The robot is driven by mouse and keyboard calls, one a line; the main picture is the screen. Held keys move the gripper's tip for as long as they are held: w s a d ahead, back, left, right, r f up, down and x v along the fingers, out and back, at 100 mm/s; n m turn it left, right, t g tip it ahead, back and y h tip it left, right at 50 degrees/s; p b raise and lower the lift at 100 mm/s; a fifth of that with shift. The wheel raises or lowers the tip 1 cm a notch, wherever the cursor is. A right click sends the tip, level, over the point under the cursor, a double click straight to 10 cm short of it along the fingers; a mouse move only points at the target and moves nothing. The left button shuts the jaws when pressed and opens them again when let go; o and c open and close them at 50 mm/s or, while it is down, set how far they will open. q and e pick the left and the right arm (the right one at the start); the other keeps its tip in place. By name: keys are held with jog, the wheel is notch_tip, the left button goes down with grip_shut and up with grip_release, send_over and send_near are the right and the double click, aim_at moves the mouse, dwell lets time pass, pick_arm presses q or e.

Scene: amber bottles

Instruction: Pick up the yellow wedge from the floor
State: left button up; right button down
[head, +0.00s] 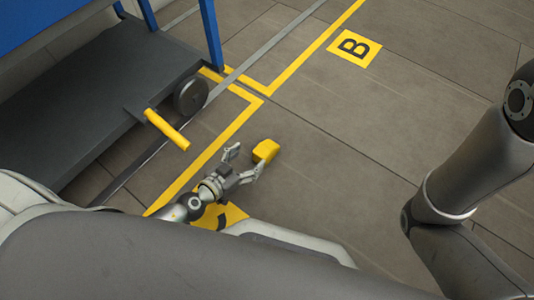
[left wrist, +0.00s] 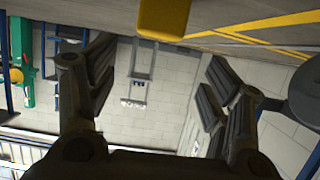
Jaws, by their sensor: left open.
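The yellow wedge (head: 266,150) is a small block on the grey floor, just right of the yellow floor line. My left gripper (head: 246,160) is low near the floor, its fingers spread and empty. In the head view the wedge is just beyond the fingertips, close to the right finger; I cannot tell whether they touch. In the left wrist view the wedge (left wrist: 163,18) is at the top edge, partly cut off, and the open fingers (left wrist: 160,85) have nothing between them. My right gripper is out of view; only my right arm's links show at the right.
A blue-framed cart with a dark deck (head: 85,85) stands at the upper left. Its wheel (head: 190,96) and yellow pedal bar (head: 166,130) stick out near my left gripper. A yellow B marker (head: 354,47) is on the floor. The floor right of the wedge is clear.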

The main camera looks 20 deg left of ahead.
aim_at(266, 147)
pick_arm(q)
jog(key=x, duration=0.5)
jog(key=b+x, duration=0.1)
jog(key=x, duration=0.1)
jog(key=b+x, duration=0.1)
jog(key=x, duration=0.1)
jog(key=shift+d+f, duration=0.2)
jog(key=shift+f, duration=0.3)
jog(key=shift+w+d, duration=0.1)
jog(key=shift+w, duration=0.2)
jog(key=c, duration=1.3)
